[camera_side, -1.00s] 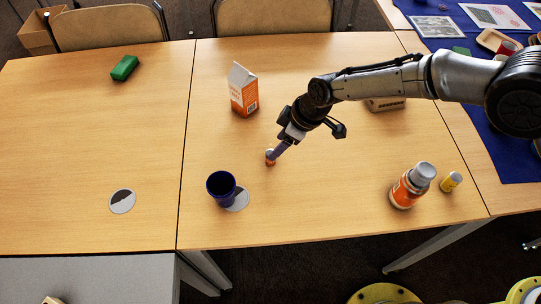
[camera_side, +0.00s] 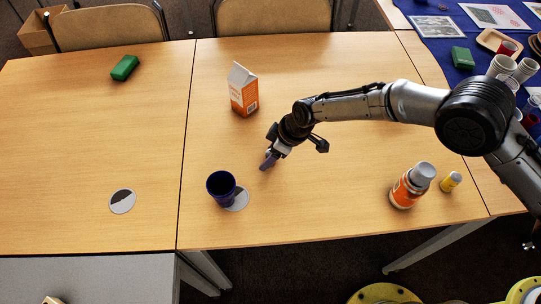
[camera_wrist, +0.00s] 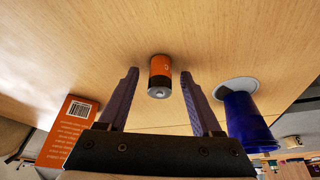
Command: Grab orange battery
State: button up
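The orange battery (camera_wrist: 160,70) stands on the table in the wrist view, orange with a dark band and a silver end cap facing me. My gripper (camera_wrist: 160,73) is open, with one purple finger on each side of the battery and a gap visible on both sides. In the side view my gripper (camera_side: 268,161) points down at the table, left of centre, and the battery is hidden there behind the fingers.
A dark blue cup (camera_side: 221,189) stands close by, lower left of my gripper. An orange and white carton (camera_side: 243,90) stands behind it. An orange bottle (camera_side: 412,186) and a yellow battery-like cylinder (camera_side: 451,181) stand to the right. A green block (camera_side: 125,68) lies far left.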

grip_shut()
jog(key=shift+r, duration=0.1)
